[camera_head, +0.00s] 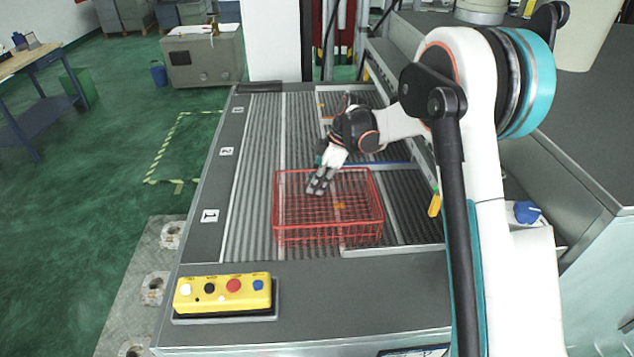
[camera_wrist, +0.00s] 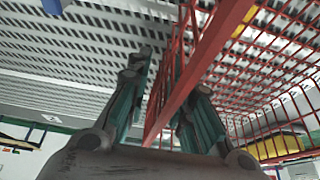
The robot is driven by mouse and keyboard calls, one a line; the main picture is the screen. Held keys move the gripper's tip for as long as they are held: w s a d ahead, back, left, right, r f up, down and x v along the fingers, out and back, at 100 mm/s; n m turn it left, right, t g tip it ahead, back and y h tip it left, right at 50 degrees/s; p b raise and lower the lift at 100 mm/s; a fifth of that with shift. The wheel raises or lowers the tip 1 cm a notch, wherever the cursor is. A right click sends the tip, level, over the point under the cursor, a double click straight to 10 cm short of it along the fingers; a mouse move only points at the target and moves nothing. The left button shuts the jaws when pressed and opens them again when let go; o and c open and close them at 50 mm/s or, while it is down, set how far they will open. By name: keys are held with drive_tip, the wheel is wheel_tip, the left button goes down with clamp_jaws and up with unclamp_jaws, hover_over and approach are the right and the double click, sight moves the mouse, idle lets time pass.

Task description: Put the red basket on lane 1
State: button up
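The red wire basket (camera_head: 330,237) is at the near part of the slatted conveyor table (camera_head: 255,190), roughly level with the label 1 (camera_head: 209,215) on the left edge. I cannot tell whether it rests on the slats or is slightly raised. My gripper (camera_head: 318,184) reaches down at the basket's far side. In the wrist view, the gripper's two fingers (camera_wrist: 165,105) are apart, one on each side of a red basket wall (camera_wrist: 205,65). A gap shows between the left finger and the wall. The right finger is partly hidden by the red rim.
Labels 2 (camera_head: 226,151) and 3 (camera_head: 238,109) lie farther back on the left edge. A yellow button box (camera_head: 223,294) stands at the near left corner. The slats left of the basket are clear. A grey machine body (camera_head: 560,150) stands on the right.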

drive_tip(key=shift+r, duration=0.1)
drive_tip(key=p+v, duration=0.1)
drive_tip(key=v, duration=1.1)
drive_tip(key=s+d+r+m+t+h, duration=0.1)
drive_tip(key=s+d+r+m+t, duration=0.1)
drive_tip(key=s+r+m, duration=0.35)
drive_tip(key=s+d+r+m+t+h, duration=0.1)
drive_tip(key=s+d+r+m, duration=0.2)
drive_tip(key=s+r, duration=0.55)
drive_tip(key=s+d+f+m+t+h, duration=0.1)
drive_tip(key=s+d+f+m+t, duration=0.1)
drive_tip(key=s, duration=0.8)
drive_tip(key=s+d+f+m+t+h, duration=0.1)
drive_tip(key=s+d+f+m+t, duration=0.1)
drive_tip(key=s+m, duration=0.5)
drive_tip(key=s+d+f, duration=0.1)
drive_tip(key=s+f, duration=0.1)
drive_tip(key=s, duration=0.2)
drive_tip(key=shift+s+f+h, duration=0.15)
drive_tip(key=shift+f+h, duration=0.15)
drive_tip(key=shift+a+m, duration=0.1)
drive_tip(key=shift+m, duration=0.15)
